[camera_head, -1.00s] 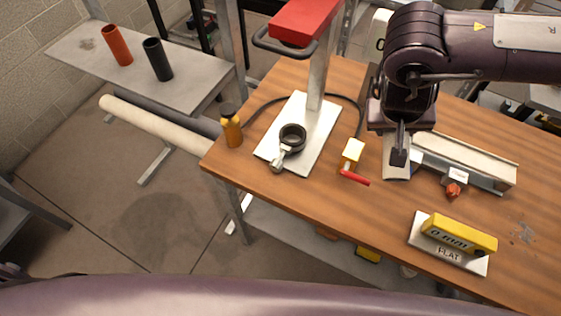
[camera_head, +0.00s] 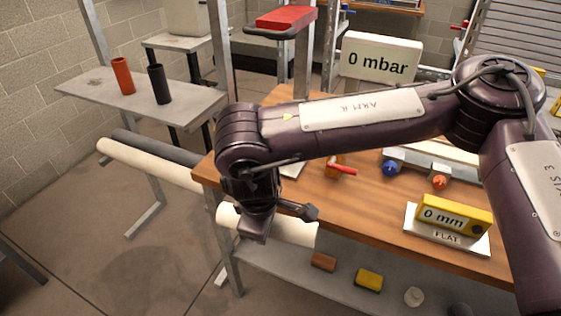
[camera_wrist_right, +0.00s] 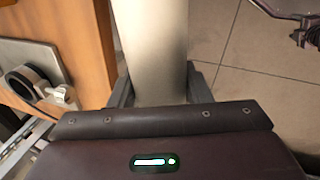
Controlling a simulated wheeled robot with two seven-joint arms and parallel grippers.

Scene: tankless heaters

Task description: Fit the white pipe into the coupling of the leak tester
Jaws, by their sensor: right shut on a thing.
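My right gripper (camera_head: 258,226) is shut on a white pipe (camera_head: 290,231) and holds it roughly level at the table's front left edge. In the right wrist view the pipe (camera_wrist_right: 152,40) runs between the fingers (camera_wrist_right: 158,92) and away from them. The leak tester has a red head (camera_head: 287,17) on a grey column. My right arm hides its coupling in the head view. In the right wrist view a dark round coupling with a metal clamp (camera_wrist_right: 24,82) shows at the left, apart from the pipe.
The wooden table (camera_head: 375,225) holds a red-handled valve (camera_head: 341,168), a rail with blue and orange knobs (camera_head: 430,168) and a yellow gauge (camera_head: 455,214). A display (camera_head: 380,57) reads 0 mbar. Long pipes (camera_head: 150,163) lie left of the table. Red and black tubes stand on a shelf (camera_head: 95,85).

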